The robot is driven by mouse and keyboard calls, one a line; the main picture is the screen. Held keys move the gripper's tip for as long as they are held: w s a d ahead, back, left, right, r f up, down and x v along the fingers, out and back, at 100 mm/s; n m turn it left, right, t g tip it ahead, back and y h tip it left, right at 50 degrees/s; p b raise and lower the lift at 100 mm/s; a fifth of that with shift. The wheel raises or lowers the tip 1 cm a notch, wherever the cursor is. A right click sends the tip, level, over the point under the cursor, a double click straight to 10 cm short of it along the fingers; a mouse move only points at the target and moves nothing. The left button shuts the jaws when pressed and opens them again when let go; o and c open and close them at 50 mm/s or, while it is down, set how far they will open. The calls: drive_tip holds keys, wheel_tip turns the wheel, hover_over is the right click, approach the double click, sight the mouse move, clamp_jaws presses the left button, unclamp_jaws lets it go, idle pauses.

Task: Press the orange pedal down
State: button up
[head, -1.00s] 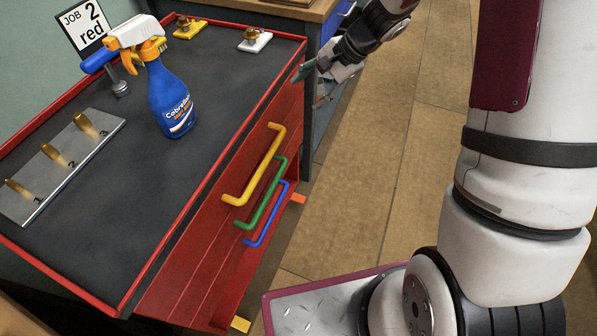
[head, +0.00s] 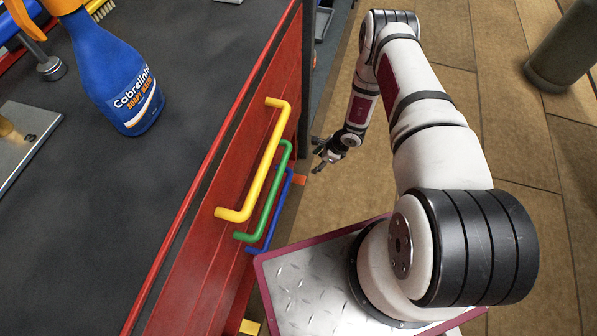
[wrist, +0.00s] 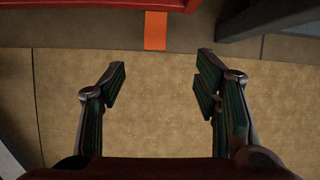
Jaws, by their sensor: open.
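The orange pedal (head: 299,179) juts out low at the foot of the red drawer cabinet, near its far end. In the wrist view the orange pedal (wrist: 156,30) lies beyond the fingertips, slightly left of the middle between them, under a red edge. My gripper (head: 322,158) hangs low over the floor, just right of the pedal. In the wrist view my gripper (wrist: 160,78) is open and empty, with floor between its fingers. It does not appear to touch the pedal.
Yellow (head: 265,160), green (head: 272,190) and blue (head: 280,208) drawer handles stick out from the red cabinet (head: 190,260). A yellow pedal (head: 249,327) sits at its near foot. A dark cylinder (head: 565,50) stands at the far right.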

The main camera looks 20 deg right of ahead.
sight(302, 180)
drive_tip(key=shift+m, duration=0.3)
drive_tip(key=b+x, duration=0.2)
drive_tip(key=x, duration=0.3)
drive_tip(key=s+b+x, duration=0.1)
drive_tip(key=b+x, duration=0.2)
drive_tip(key=x, duration=0.2)
drive_tip(key=d+b+x, duration=0.1)
drive_tip(key=b+x, duration=0.1)
drive_tip(key=x, duration=0.4)
drive_tip(key=shift+s+f, duration=0.3)
drive_tip(key=shift+f, duration=0.2)
